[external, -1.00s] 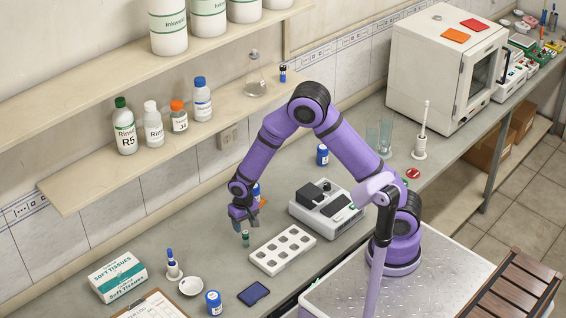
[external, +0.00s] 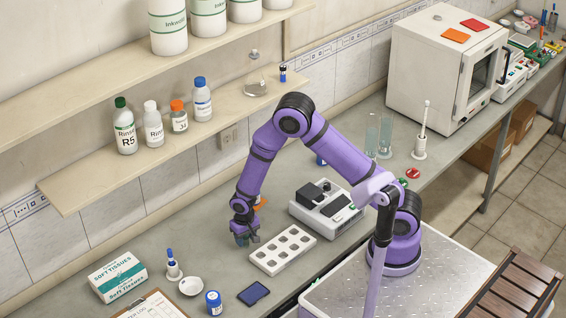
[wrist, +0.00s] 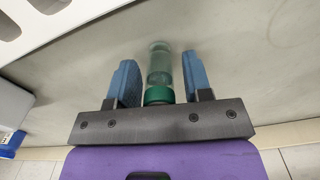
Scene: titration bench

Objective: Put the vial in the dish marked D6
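The vial (wrist: 159,66), clear with a green cap, shows in the wrist view between my gripper's two blue fingers (wrist: 160,82). A small gap shows on each side of it, so my gripper is open around the vial. In the external view my gripper (external: 244,239) is low over the bench, left of the white multi-well tray (external: 262,262), and mostly hides the vial. A small round white dish (external: 191,286) lies at the front left; no marking on it is legible. I cannot tell which dish is D6.
A grey balance-like device (external: 327,208) stands right of the tray. The shelf (external: 190,137) overhangs the back.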

